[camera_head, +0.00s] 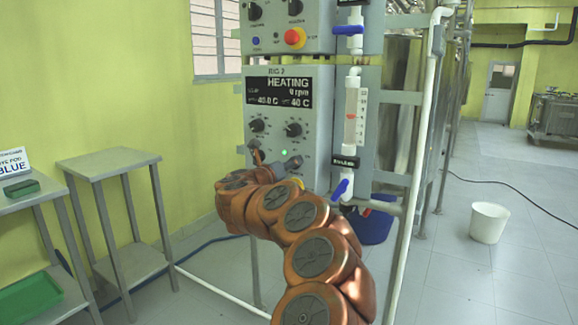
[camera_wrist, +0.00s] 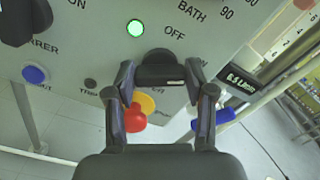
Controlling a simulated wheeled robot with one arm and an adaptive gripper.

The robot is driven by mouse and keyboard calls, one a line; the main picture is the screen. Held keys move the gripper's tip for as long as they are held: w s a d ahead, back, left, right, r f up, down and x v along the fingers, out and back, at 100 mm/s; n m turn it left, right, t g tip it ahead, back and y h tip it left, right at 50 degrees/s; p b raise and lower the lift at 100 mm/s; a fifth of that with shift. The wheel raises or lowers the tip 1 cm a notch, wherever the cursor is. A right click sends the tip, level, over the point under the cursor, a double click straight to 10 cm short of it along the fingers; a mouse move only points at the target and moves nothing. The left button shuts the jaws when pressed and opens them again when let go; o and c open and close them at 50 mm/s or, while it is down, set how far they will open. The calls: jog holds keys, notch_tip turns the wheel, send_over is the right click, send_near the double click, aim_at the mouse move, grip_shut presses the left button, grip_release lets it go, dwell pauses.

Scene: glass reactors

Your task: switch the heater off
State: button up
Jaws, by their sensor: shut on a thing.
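The control panel marked RIG 2 (camera_head: 261,112) has a display (camera_head: 278,92) reading HEATING, 0 rpm, 40.0 C and 40 C. In the wrist view a black rotary knob (camera_wrist: 160,66) sits below the lit green lamp (camera_wrist: 135,28), with OFF printed above it and part of ON at its right. My gripper (camera_wrist: 160,77) is shut on this knob, one finger at each side. In the head view my gripper (camera_head: 279,165) is at the panel's lower part, under the green lamp (camera_head: 284,153), and hides the knob.
A red and yellow emergency stop (camera_wrist: 137,114) and a blue button (camera_wrist: 35,74) are close to the knob. A flow tube (camera_head: 352,115) and a blue valve handle (camera_head: 341,188) are right of the panel. A small table (camera_head: 108,161) stands left; a white bucket (camera_head: 489,222) is on the floor.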

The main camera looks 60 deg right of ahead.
jog(key=shift+r+n, duration=0.1)
jog(key=shift+n, duration=0.2)
jog(key=shift+r+n+p, duration=0.1)
jog(key=shift+n+p, duration=0.8)
jog(key=shift+n, duration=0.1)
jog(key=n+p, duration=0.2)
jog(key=shift+n, duration=0.3)
jog(key=n+p, duration=0.3)
jog(key=n, duration=0.1)
jog(key=shift+w, duration=0.1)
jog(key=shift+f+n+p, duration=0.2)
jog(key=shift+n+p, duration=0.65)
jog(key=shift+n, duration=0.45)
jog(key=o, duration=1.2)
jog(key=shift+f, duration=0.1)
jog(key=shift+c, duration=0.2)
